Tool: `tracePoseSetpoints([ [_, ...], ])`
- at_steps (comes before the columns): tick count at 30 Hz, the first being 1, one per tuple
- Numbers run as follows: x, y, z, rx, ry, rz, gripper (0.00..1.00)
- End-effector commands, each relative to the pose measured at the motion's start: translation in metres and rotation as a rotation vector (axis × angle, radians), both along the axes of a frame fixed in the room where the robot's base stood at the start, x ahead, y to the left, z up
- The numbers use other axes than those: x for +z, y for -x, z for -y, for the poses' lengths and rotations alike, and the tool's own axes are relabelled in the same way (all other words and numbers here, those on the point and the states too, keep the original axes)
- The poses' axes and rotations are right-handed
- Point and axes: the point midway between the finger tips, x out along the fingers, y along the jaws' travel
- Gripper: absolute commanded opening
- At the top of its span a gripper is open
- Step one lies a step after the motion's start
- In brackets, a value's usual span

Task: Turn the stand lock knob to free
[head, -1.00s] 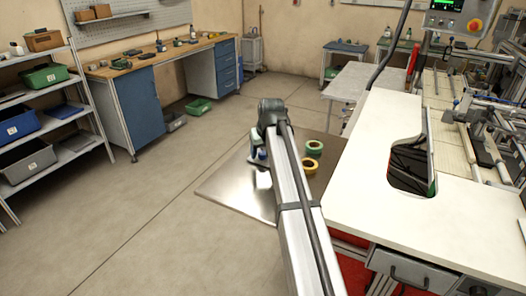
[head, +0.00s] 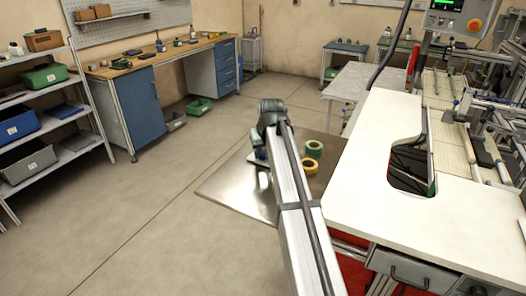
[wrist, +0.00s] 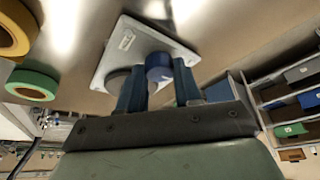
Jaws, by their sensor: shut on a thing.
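In the wrist view, a light grey-white stand plate (wrist: 118,57) with a small label lies on the metal table top. A blue round knob (wrist: 158,62) stands on it, between the two teal fingers of my gripper (wrist: 159,70). My gripper is shut on this knob, with a finger on either side. A dark grey round part (wrist: 116,78) shows beside the left finger, partly hidden. In the head view my arm covers most of the stand, and the knob's markings and turn position cannot be read.
A green tape reel (head: 314,147) and a yellow tape reel (head: 310,167) lie right of my arm on the metal table top (head: 225,190). A white worktop (head: 350,195) with a cut-out stands to the right. Open floor lies to the left.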

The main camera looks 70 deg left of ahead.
Motion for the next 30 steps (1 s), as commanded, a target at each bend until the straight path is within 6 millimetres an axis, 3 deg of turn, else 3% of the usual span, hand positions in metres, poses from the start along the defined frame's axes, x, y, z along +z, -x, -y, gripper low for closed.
tracePoseSetpoints([
  [11,-0.0003,-0.0016,-0.0009,0.142,-0.001,0.000,0.03],
  [30,-0.0001,-0.0054,-0.0039,0.733,0.000,-0.001,0.03],
])
